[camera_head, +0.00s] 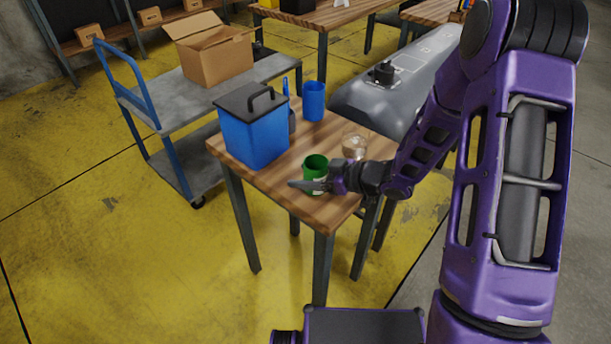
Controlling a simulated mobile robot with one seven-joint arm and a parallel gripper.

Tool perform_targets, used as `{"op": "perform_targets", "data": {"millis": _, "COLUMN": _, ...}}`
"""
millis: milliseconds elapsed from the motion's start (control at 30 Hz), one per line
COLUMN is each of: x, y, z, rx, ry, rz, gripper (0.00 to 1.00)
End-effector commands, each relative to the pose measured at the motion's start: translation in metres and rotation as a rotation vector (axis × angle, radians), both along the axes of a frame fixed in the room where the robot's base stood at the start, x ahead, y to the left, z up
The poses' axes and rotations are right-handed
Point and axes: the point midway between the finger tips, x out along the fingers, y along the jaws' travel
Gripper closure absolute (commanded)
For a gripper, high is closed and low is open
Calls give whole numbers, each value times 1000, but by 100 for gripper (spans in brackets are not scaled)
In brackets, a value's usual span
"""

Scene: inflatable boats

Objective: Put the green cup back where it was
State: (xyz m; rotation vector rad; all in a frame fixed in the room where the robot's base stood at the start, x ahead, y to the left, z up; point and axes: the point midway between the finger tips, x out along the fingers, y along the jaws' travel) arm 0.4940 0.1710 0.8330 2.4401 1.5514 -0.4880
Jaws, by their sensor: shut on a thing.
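The green cup (316,163) is upright at the front right part of a small wooden table (285,187). My gripper (312,184) reaches in from the right and is shut on the green cup, with a finger across its lower front. The cup's base is partly hidden behind the finger, so I cannot tell whether it touches the table top.
A blue box with a dark lid (254,130) stands on the table's left side. A blue cup (313,101) and a clear glass (354,144) stand behind the green cup. A cart (170,105) with a cardboard box (210,55) is at left; a grey inflatable boat (400,85) lies behind.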

Motion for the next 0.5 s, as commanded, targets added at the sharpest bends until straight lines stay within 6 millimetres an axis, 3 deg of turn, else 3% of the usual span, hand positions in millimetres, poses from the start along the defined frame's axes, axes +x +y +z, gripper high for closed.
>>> {"op": "perform_targets", "data": {"millis": 300, "x": 0, "y": 0, "z": -3, "rx": 1, "ry": -1, "rz": 0, "gripper": 89}}
{"op": "perform_targets", "data": {"millis": 333, "x": 0, "y": 0, "z": -3, "rx": 1, "ry": -1, "rz": 0, "gripper": 28}}
{"op": "perform_targets", "data": {"millis": 500, "x": 0, "y": 0, "z": -2, "rx": 1, "ry": -1, "rz": 0, "gripper": 0}}
